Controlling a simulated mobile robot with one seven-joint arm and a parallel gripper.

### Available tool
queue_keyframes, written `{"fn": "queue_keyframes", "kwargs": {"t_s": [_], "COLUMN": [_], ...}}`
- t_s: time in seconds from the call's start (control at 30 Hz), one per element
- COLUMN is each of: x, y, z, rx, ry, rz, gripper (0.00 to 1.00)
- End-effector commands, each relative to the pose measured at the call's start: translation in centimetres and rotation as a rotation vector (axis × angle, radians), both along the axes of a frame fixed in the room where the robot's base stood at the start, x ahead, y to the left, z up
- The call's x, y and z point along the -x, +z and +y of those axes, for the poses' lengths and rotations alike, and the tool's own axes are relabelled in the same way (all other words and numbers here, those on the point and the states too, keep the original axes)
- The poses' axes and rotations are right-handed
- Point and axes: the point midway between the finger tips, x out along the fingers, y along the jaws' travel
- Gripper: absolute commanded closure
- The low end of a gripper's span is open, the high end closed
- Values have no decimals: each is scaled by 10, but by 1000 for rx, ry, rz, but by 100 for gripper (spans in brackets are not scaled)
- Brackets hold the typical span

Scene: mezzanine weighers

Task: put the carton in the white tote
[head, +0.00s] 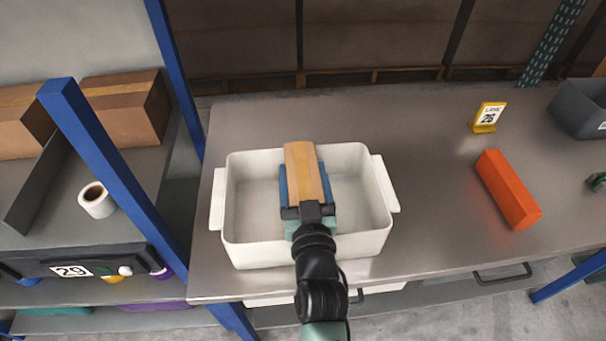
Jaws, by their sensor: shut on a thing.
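The carton (304,172) is a long tan box with a paler band. My gripper (308,190) is shut on it, seen from behind and above. The white tote (381,178) stands on the steel table, below the carton in the picture. The carton's far end covers part of the tote's back rim, so it appears held above the tote. Its height over the tote floor is hard to tell. Blue shows on both sides of the carton; whether this is my fingers or something in the tote is unclear. My arm hides part of the tote's front wall.
An orange block (508,189) lies to the right on the table (430,200). A blue post (120,175) and a shelf with brown boxes (127,108) and a white roll (96,200) are left.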

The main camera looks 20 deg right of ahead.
Motion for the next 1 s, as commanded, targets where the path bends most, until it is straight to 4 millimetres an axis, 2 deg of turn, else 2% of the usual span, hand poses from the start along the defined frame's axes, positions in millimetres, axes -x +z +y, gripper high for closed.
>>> {"fn": "queue_keyframes", "kwargs": {"t_s": [0.4, 0.43, 0.57, 0.83, 1.0], "x": [0, 0, 0, 0, 0], "y": [-8, -10, -10, -9, 5], "z": [0, 0, 0, 0, 0], "rx": [1, 0, 0, 0, 0], "ry": [0, 1, 1, 0, -1], "rz": [-5, 0, 0, 0, 0], "gripper": [100, 23, 0, 0, 0]}}
